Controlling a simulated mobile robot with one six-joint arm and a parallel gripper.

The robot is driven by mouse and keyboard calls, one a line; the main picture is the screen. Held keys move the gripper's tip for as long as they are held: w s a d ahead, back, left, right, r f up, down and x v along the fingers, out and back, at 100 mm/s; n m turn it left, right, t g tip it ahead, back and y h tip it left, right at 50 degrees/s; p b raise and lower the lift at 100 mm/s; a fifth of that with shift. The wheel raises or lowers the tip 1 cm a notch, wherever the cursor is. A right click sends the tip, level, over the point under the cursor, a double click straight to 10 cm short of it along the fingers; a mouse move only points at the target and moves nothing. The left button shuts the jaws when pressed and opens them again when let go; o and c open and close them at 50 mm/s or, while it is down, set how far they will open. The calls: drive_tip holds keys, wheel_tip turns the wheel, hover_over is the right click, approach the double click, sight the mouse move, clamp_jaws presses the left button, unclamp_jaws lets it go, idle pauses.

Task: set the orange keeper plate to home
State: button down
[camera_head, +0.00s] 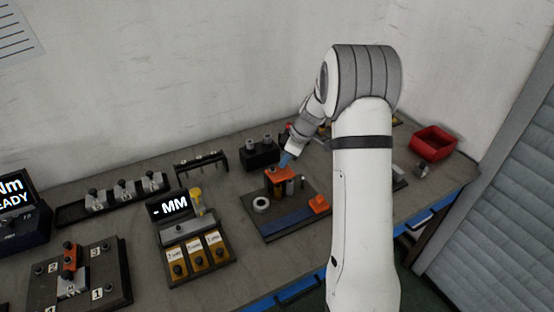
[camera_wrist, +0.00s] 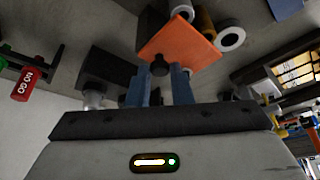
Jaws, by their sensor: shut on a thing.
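The orange keeper plate (camera_head: 277,175) is at the black fixture board (camera_head: 262,230), above dark and brass posts. It also shows in the wrist view (camera_wrist: 185,42) as a flat orange square with a black knob (camera_wrist: 160,67). My gripper (camera_head: 285,162) is over the plate, and its blue fingers (camera_wrist: 162,75) are shut on the knob, one on each side. I cannot tell whether the plate rests on the posts or hangs just above them.
A white ring (camera_head: 261,204), a blue strip (camera_head: 288,221) and an orange block (camera_head: 319,204) are on the board. A black block with cylinders (camera_head: 260,153) stands behind. A gauge display (camera_head: 170,205) is left; a red bin (camera_head: 433,142) is at the far right.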

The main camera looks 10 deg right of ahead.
drive_tip(key=shift+d, duration=0.15)
drive_tip(key=c, duration=1.5)
unclamp_jaws()
drive_tip(key=shift+s+d+r, duration=0.1)
drive_tip(key=shift+o, duration=1)
drive_tip(key=b+v, duration=0.1)
drive_tip(key=v, duration=0.6)
drive_tip(key=shift+r, duration=0.3)
drive_tip(key=shift+s, duration=0.15)
